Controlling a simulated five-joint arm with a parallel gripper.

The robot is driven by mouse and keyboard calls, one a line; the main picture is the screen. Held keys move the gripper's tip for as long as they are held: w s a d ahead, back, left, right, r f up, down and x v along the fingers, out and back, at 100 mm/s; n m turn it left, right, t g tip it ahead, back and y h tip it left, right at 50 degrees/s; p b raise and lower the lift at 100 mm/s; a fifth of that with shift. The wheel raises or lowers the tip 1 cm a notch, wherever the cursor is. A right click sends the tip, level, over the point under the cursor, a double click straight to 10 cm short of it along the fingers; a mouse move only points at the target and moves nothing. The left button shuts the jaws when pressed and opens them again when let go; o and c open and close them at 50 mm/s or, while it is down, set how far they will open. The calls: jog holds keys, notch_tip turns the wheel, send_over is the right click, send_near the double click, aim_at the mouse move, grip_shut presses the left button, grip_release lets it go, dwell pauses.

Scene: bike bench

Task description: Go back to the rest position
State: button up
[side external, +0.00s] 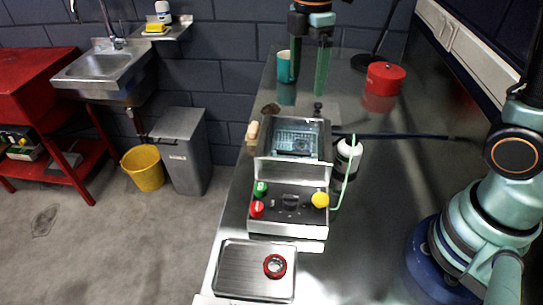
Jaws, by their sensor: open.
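My gripper (307,82) hangs at the top centre, over the far end of the metal bench (375,215). Its two green fingers point down with a clear gap between them. Nothing shows between the fingers, so it looks empty. The upper part of the gripper and wrist is cut off by the top edge. A teal cup (283,68) appears close to the left finger; I cannot tell how far apart they are in depth.
A control box (290,208) with coloured knobs and a screen stands mid-bench. Beside it are a bottle (346,160) and a dark rod (400,136). A red round tin (384,78) stands at the back. A metal tray (240,272) holding a red-rimmed round part (275,266) lies in front.

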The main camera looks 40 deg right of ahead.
jog(key=s+d+r+m+t, duration=0.2)
jog(key=s+d+m+t, duration=0.3)
jog(key=s+m, duration=0.5)
jog(key=m, duration=0.6)
jog(key=shift+d+t, duration=0.3)
jog(key=shift+r, duration=0.15)
dwell(0.7)
